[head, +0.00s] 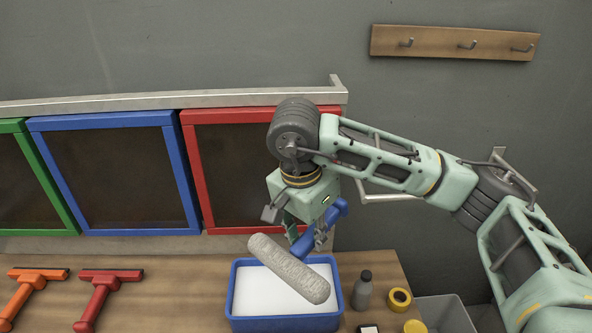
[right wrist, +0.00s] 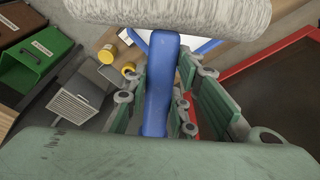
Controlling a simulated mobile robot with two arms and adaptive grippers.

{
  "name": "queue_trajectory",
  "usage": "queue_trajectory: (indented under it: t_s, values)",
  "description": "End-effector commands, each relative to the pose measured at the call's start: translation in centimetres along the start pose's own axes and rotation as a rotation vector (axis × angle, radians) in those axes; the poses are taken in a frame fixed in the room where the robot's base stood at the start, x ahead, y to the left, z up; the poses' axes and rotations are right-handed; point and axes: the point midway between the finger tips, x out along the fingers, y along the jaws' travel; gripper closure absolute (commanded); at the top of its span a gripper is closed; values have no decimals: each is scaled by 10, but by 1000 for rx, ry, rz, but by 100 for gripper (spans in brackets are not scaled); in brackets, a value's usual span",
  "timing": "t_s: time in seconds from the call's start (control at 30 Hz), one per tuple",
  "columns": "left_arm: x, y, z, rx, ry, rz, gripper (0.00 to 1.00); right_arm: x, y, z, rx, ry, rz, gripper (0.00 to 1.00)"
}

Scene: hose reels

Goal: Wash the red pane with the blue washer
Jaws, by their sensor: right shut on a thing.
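The red pane (head: 233,167) has a red frame and a dark panel, and stands upright at the back of the table behind my right arm. Its red frame also shows at the right of the right wrist view (right wrist: 262,62). The blue washer has a blue handle (head: 302,245) and a fluffy grey-white roller head (head: 288,268). My right gripper (head: 308,226) is shut on the blue handle, which runs between the fingers in the right wrist view (right wrist: 160,90). The head hangs above the blue tray, apart from the pane. My left gripper is not in view.
A blue tray (head: 234,298) with a white inside sits on the wooden table. An orange squeegee (head: 25,290) and a red squeegee (head: 103,292) lie to the left. A grey bottle (head: 362,290) and yellow tape (head: 399,299) stand right. Blue (head: 105,122) and green (head: 40,180) framed panes stand left.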

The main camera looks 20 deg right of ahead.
Motion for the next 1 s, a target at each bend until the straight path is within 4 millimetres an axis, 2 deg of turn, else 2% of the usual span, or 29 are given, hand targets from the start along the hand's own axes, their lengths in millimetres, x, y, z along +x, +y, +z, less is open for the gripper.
queue_trajectory:
  t_s: [0.2, 0.6, 0.8, 1.0]
  values:
    - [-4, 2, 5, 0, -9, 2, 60, -28, -18, -7, 614, -114, 79, 100]
    - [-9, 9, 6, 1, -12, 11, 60, -78, -39, -15, 1611, -230, 57, 100]
    - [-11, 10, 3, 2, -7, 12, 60, -100, -47, -16, 2021, -237, -1, 100]
    - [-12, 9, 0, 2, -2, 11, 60, -114, -50, -17, 2272, -221, -46, 100]
